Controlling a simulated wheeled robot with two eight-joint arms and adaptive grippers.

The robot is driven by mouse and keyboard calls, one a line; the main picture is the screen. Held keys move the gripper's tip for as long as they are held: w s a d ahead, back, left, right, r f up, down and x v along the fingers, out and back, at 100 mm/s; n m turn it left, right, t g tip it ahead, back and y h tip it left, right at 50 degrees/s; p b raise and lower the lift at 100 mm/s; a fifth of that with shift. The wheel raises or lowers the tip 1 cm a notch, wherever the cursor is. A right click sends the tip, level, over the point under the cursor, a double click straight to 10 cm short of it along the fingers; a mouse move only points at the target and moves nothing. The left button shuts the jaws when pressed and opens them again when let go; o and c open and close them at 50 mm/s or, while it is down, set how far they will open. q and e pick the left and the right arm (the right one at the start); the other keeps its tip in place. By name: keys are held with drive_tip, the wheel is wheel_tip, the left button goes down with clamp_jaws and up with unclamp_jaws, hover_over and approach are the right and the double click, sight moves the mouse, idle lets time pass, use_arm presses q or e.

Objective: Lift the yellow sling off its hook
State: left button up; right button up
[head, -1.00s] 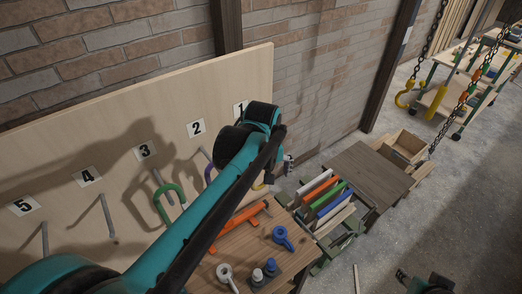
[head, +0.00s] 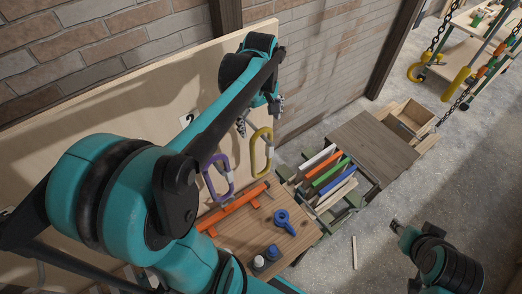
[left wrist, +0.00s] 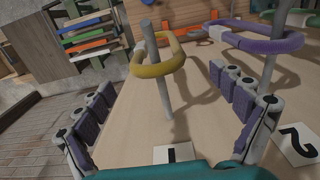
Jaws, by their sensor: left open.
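The yellow sling (head: 261,152) is a closed loop hanging on the board, below my left gripper (head: 260,116). In the left wrist view the yellow sling (left wrist: 158,67) hangs around a grey peg hook (left wrist: 155,75) above the card marked 1. My left gripper also shows there (left wrist: 168,120), open and empty, its fingers spread wide on either side of the hook. The sling is beyond the fingertips and apparently untouched. My right gripper (head: 398,228) is at the lower right, over the floor, far from the sling; its fingers are too small to read.
A purple sling (head: 217,177) hangs left of the yellow one on the adjacent peg. An orange bar (head: 238,208) and a blue tool (head: 284,220) lie on the wooden bench below. A rack of coloured boards (head: 325,180) stands right of the bench.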

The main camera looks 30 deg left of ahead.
sight(261, 134)
use_arm(q)
drive_tip(key=shift+s+d+f+b, duration=0.3)
drive_tip(key=shift+s+f+b, duration=0.2)
drive_tip(key=shift+f+b, duration=0.3)
drive_tip(key=f, duration=0.1)
drive_tip(key=w+a+f, duration=0.1)
drive_tip(key=w+f, duration=0.1)
drive_tip(key=shift+w+a, duration=0.2)
drive_tip(key=shift+a, duration=0.05)
drive_tip(key=shift+s+d+f, duration=0.3)
drive_tip(key=shift+s+f, duration=0.05)
drive_tip(key=shift+f, duration=0.25)
drive_tip(key=shift+s+d+f, duration=0.25)
drive_tip(key=shift+s+f, duration=0.1)
drive_tip(key=shift+f, duration=0.2)
drive_tip(key=f, duration=0.3)
drive_tip(key=shift+w+f, duration=0.2)
drive_tip(key=shift+f, duration=0.05)
drive_tip(key=c, duration=1.7)
use_arm(e)
drive_tip(key=shift+w+a+f, duration=0.15)
drive_tip(key=shift+w+f, duration=0.05)
drive_tip(key=shift+f, duration=0.75)
use_arm(q)
drive_tip(key=shift+o, duration=0.2)
drive_tip(key=shift+r, duration=0.1)
use_arm(e)
drive_tip(key=shift+f, duration=0.15)
